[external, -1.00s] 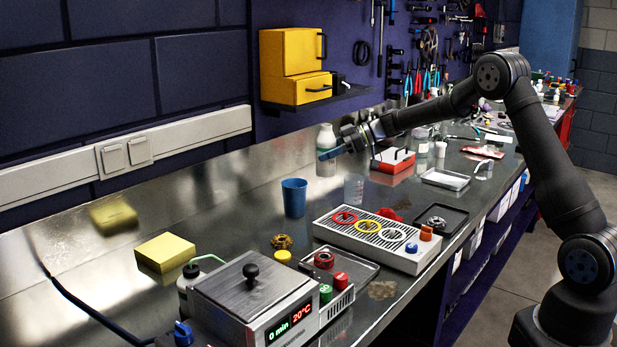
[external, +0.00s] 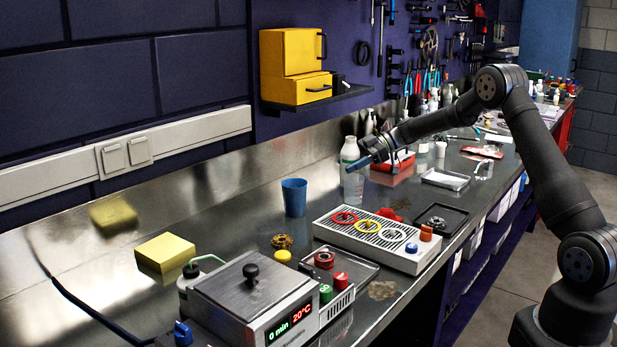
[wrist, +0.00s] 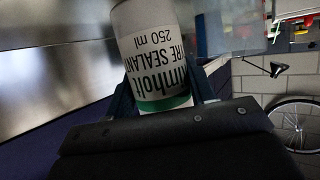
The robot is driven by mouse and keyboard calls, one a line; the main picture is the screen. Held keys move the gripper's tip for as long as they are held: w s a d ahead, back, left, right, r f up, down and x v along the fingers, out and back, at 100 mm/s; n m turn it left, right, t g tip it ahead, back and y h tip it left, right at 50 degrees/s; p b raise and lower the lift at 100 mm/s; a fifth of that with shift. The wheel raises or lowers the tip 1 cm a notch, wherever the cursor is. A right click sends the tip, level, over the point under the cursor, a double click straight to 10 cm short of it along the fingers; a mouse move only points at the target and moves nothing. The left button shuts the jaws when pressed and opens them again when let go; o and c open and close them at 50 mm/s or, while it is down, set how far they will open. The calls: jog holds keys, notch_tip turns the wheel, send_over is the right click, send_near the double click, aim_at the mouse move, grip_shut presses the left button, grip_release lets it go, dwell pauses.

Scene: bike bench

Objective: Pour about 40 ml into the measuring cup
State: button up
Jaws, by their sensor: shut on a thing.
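My gripper (external: 364,162) is shut on a white sealant bottle (external: 349,150) and holds it close to upright. In the wrist view the bottle (wrist: 155,50) sits between my fingers; its label reads 250 ml, with a green band at one end. The bottle's lower part is in line with the measuring cup's spot in the external view. The cup is not seen in the wrist view.
A blue cup (external: 294,197) stands to the left. A white drip-grate box with coloured rings (external: 367,240) lies in front. A red bin (external: 397,162) and a white tray (external: 445,179) are behind to the right.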

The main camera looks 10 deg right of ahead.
aim_at(357, 154)
jog(key=shift+s+r+n+t, duration=0.2)
jog(key=shift+n+t, duration=0.2)
jog(key=r+n+t, duration=0.1)
jog(key=s+r+n+t, duration=0.1)
jog(key=r, duration=0.1)
jog(key=shift+h, duration=0.3)
jog(key=shift+s+n, duration=0.15)
jog(key=shift+n, duration=0.25)
jog(key=shift+s+f+n+t, duration=0.15)
jog(key=shift+s+n+t, duration=0.1)
jog(key=shift+n+t, duration=0.25)
jog(key=shift+w+f+n+t, duration=0.15)
jog(key=shift+f+n+t, duration=0.1)
jog(key=shift+n+t, duration=0.25)
jog(key=shift+w+f+n+t, duration=0.4)
jog(key=shift+f+n+t, duration=0.35)
jog(key=shift+n+t, duration=0.2)
jog(key=shift+w+r+n+t, duration=0.15)
jog(key=shift+r+n+t, duration=0.4)
jog(key=shift+n, duration=0.1)
jog(key=shift+f, duration=0.1)
jog(key=shift+n+t, duration=0.4)
jog(key=shift+n, duration=0.1)
